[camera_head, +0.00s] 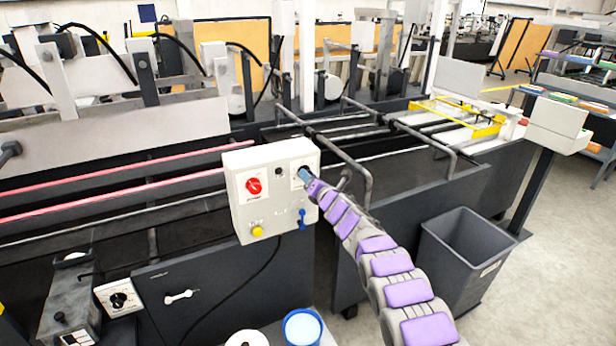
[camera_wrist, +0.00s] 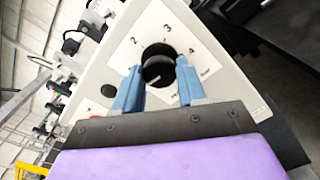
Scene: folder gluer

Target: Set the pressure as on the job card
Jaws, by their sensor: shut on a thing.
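The light grey control box (camera_head: 262,222) stands in the middle of the head view. My gripper (camera_head: 303,177) reaches its upper right corner and hides the dial there. In the wrist view my gripper's two blue fingers (camera_wrist: 159,88) are shut on a round black knob (camera_wrist: 158,62), one on each side. The knob sits on a white plate (camera_wrist: 112,68) with printed numbers 2, 3 and 4 visible around it. A pale mark shows on the knob, but I cannot tell exactly which value it points at. I cannot make out a readable job card.
The box also carries a red rotary switch (camera_head: 253,186), a yellow button (camera_head: 257,231) and a blue lever (camera_head: 302,219). Another black dial (camera_head: 118,299) is at lower left. A grey bin (camera_head: 466,250) stands right of my arm. Machine rails lie behind the box.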

